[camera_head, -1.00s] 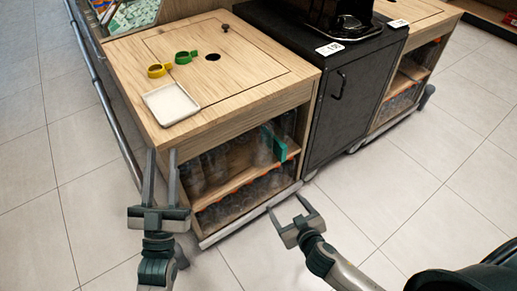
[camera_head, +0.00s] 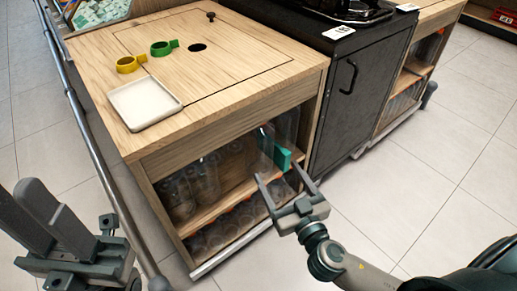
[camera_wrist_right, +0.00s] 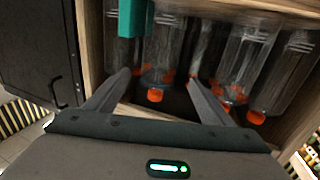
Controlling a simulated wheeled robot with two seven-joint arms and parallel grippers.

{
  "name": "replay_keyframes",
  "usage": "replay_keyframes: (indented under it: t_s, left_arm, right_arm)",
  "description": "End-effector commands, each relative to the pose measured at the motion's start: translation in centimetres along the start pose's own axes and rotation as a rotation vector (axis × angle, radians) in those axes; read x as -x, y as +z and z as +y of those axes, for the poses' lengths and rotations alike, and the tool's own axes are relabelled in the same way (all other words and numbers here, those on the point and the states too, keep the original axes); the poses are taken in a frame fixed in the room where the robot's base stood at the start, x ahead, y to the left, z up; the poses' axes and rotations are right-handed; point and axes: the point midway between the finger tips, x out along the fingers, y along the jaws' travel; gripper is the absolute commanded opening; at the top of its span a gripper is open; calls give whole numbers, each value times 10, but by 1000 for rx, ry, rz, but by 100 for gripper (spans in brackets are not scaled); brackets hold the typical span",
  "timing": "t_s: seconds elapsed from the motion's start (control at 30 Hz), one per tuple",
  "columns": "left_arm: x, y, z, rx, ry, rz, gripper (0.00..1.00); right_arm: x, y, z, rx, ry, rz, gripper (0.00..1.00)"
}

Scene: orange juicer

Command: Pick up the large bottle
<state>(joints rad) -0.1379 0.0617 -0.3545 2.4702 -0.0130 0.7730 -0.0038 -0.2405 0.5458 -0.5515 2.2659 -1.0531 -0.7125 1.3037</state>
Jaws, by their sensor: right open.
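Clear bottles stand in the open front of the wooden cabinet (camera_head: 235,115), on an upper and a lower shelf. A tall clear bottle (camera_head: 206,180) shows on the upper shelf; which one is the large bottle I cannot tell for sure. In the right wrist view, a clear bottle (camera_wrist_right: 160,50) with an orange cap lies between and beyond my fingertips. My right gripper (camera_head: 278,172) is open and empty, just in front of the cabinet's right part by a teal piece (camera_head: 282,158). My left gripper (camera_head: 18,186) is open and empty at the lower left.
A black cabinet (camera_head: 352,85) stands close on the right. A rail runs along the left side. Tiled floor is clear at right.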

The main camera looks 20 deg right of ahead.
Motion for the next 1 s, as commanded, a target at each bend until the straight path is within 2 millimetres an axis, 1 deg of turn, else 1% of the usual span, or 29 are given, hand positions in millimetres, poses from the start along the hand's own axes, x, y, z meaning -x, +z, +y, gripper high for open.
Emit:
replay_keyframes:
  t_s: [0.17,0.37,0.73,1.0]
  left_arm:
    - [0,0,0,0,0,-1,31]
    - [1,1,0,1,0,0,31]
    - [2,1,1,7,0,0,31]
    - [-2,2,2,13,-4,20,31]
  right_arm:
    - [-2,0,0,1,0,0,76]
    - [-16,0,0,2,1,2,76]
    - [-60,0,0,2,0,2,76]
    - [-93,0,0,3,0,2,76]
